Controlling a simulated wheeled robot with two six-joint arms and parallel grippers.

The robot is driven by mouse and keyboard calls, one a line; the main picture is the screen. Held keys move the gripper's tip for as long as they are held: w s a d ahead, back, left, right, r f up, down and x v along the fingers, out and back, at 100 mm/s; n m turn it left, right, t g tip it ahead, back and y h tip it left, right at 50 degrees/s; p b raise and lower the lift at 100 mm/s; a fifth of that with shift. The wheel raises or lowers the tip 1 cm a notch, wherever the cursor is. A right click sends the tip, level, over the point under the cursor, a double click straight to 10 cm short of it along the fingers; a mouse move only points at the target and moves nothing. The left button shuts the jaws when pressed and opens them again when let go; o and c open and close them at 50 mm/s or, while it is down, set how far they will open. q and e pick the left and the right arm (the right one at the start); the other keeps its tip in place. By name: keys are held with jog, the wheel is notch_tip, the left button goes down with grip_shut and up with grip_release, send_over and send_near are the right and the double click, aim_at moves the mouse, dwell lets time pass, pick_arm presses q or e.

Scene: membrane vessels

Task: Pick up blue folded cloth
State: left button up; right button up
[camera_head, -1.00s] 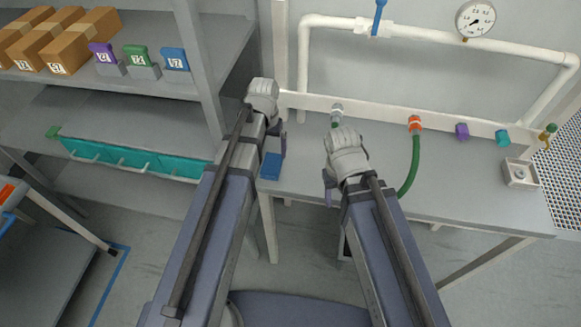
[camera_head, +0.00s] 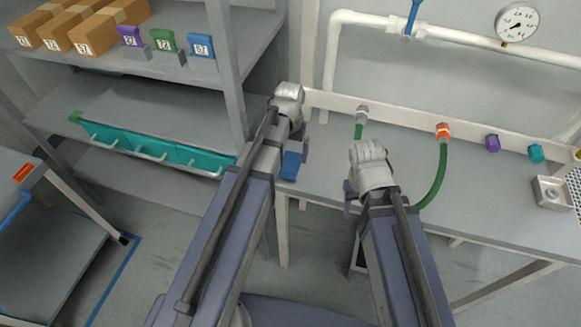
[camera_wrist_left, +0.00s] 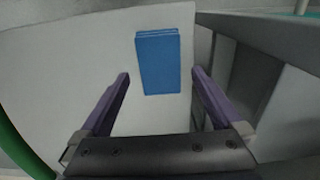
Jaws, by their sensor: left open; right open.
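The blue folded cloth (camera_head: 291,165) lies on the left end of the grey bench top in the head view. In the left wrist view the cloth (camera_wrist_left: 159,62) lies flat, ahead of and between the two purple fingers of my left gripper (camera_wrist_left: 160,82). These fingers are open with nothing between them, and I cannot tell the height above the cloth. In the head view my left gripper (camera_head: 299,130) is just beyond the cloth, mostly hidden by its wrist. My right gripper (camera_head: 349,198) is over the bench to the right, open, with its fingers partly hidden.
The grey bench (camera_head: 478,200) carries green hoses (camera_head: 436,180) and a small metal box (camera_head: 551,192). A shelf post (camera_head: 228,80) stands close left of my left arm. The bench middle right is fairly clear.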

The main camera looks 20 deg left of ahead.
aim_at(290, 162)
pick_arm(q)
notch_tip(290, 162, down, 4)
jog(key=b, duration=0.3)
jog(key=shift+f, duration=0.1)
jog(key=c, duration=1.4)
jog(key=shift+r, duration=0.2)
notch_tip(290, 162, up, 10)
jog(key=p, duration=1)
jog(key=shift+f, duration=0.1)
